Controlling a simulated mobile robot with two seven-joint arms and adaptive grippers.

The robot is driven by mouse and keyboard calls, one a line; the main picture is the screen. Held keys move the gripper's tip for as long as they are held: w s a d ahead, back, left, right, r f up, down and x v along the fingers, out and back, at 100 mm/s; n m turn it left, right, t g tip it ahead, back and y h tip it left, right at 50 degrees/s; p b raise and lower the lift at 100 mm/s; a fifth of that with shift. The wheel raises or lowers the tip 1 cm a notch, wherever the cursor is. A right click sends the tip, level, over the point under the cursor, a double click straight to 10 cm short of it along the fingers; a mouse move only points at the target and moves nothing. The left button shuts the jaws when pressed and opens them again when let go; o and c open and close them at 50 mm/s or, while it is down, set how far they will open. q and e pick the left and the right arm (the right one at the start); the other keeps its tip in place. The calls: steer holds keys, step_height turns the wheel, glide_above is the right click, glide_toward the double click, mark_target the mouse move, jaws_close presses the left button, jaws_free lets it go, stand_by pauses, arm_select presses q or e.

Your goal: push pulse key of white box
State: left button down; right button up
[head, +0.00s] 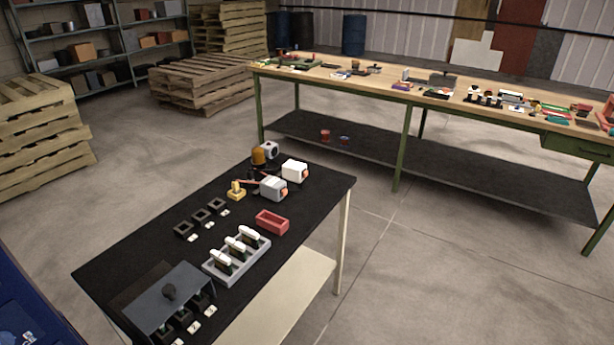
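A white box (294,171) stands near the far right corner of the black-topped table (320,190). A small orange-red patch shows on its right side; I cannot tell whether this is the pulse key. A similar light grey box (271,188) with an orange-red patch stands just in front and to the left of it. A smaller pale box (269,149) with a dark round front stands behind, beside an amber cylinder (258,156). Neither of my grippers is in view.
The table also bears a yellow piece (236,191), a red tray (272,222), a grey rack (251,256) with white-topped pieces, dark square frames (200,216) and a dark grey panel (165,300). A green-legged workbench (404,150) stands behind. Floor is clear to the right.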

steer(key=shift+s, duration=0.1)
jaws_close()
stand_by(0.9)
